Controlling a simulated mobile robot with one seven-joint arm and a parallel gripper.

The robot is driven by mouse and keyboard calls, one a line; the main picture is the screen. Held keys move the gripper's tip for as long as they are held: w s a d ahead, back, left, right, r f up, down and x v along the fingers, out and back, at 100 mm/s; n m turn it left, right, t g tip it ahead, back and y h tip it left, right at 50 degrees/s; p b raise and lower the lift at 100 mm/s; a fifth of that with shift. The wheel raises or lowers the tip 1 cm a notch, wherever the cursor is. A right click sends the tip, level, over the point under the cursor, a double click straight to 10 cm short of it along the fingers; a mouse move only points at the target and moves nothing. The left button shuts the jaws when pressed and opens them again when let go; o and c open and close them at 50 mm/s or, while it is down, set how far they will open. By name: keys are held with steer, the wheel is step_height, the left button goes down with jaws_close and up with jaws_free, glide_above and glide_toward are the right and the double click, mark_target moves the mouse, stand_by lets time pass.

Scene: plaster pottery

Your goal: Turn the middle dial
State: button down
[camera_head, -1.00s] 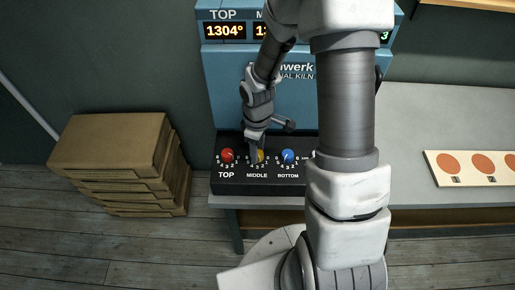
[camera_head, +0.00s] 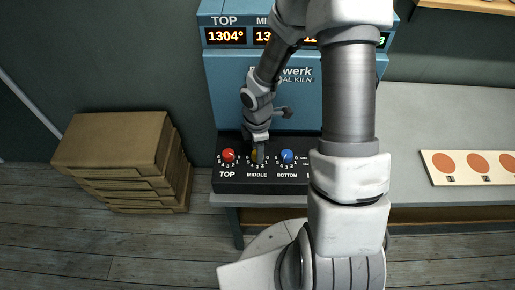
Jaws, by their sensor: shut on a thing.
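The blue kiln (camera_head: 222,82) has a black control panel (camera_head: 228,187) along its lower front. The middle dial (camera_head: 254,157) is yellow, above the label MIDDLE, and partly hidden by my gripper. My gripper (camera_head: 260,157) reaches down onto it and is shut on it; the fingertips are small in this view. The red top dial (camera_head: 228,155) is to the left and the blue bottom dial (camera_head: 287,156) to the right. My gripper is apart from both.
A stack of cardboard boxes (camera_head: 110,140) stands on the floor at left. A grey counter (camera_head: 440,120) extends right, with a pale board (camera_head: 440,178) bearing orange discs. My arm hides the panel's right part and most of the displays.

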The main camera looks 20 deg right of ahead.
stand_by(0.4)
steer(key=shift+c, duration=1.9)
jaws_free()
step_height(320, 180, up, 18)
steer(key=p, duration=0.3)
steer(key=shift+f, duration=0.25)
